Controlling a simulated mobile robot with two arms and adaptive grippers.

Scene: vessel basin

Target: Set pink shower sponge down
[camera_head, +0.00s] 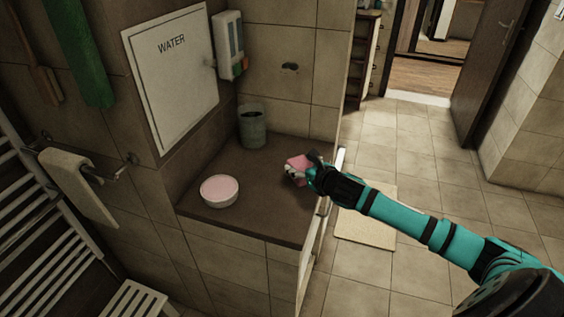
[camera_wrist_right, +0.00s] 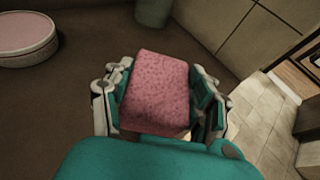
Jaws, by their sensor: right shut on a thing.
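The pink shower sponge (camera_wrist_right: 157,92) is a block-shaped, speckled piece held between the two fingers of my right gripper (camera_wrist_right: 160,100). In the head view the sponge (camera_head: 297,163) shows at the tip of my right gripper (camera_head: 302,172), over the right part of the brown counter (camera_head: 258,215). I cannot tell whether the sponge touches the counter. My left gripper is in neither view.
A round white bowl with a pink top (camera_head: 220,190) stands on the counter at the left. A grey-green cup (camera_head: 252,126) stands at the back. Tiled walls border the counter behind and left. The counter's middle is clear.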

